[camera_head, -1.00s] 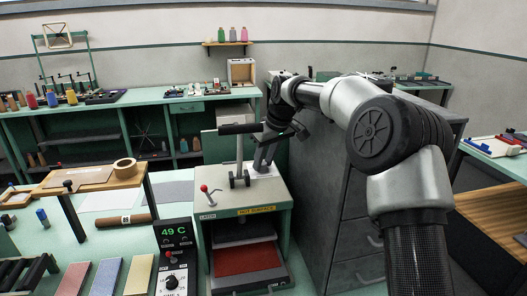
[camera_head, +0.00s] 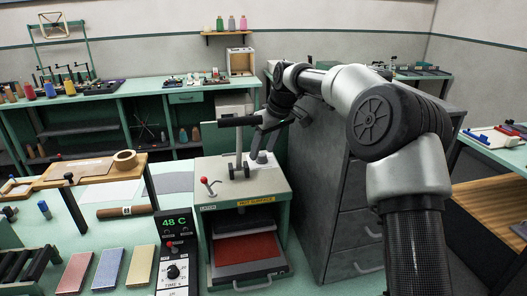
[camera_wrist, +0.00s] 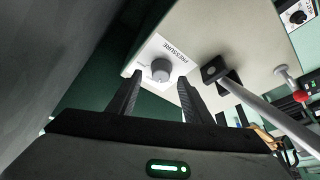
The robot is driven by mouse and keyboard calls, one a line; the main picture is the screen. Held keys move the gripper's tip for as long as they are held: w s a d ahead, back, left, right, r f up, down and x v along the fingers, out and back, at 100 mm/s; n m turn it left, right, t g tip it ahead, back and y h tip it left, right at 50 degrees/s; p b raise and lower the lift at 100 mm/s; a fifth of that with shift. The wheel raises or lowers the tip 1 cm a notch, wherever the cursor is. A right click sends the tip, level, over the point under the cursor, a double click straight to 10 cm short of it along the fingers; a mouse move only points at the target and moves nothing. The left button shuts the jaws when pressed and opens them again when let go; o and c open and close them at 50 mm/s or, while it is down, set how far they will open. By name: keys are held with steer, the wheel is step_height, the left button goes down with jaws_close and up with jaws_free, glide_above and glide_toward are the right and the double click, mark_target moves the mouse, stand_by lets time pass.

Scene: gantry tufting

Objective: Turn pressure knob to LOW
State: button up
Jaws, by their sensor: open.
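The pressure knob (camera_wrist: 159,70) is a small round grey dial on a white plate marked PRESSURE in the wrist view. In the head view the knob (camera_head: 262,157) stands on top of the heat press (camera_head: 222,190), near its back right corner. My gripper (camera_wrist: 160,77) is open and empty. Its two black fingers point toward the knob, one on each side of it in the wrist view; I see no contact. In the head view my gripper (camera_head: 266,137) is just above the knob. The knob's pointer and the LOW mark are too small to read.
A lever with a black handle (camera_head: 238,121) rises from the press beside my gripper. A red-tipped latch lever (camera_head: 205,182) is at the left, and a HOT SURFACE label (camera_head: 256,200) is in front. A grey cabinet (camera_head: 340,190) stands close on the right.

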mark_target(263, 155)
step_height(263, 155, up, 9)
steer(key=shift+p, duration=0.45)
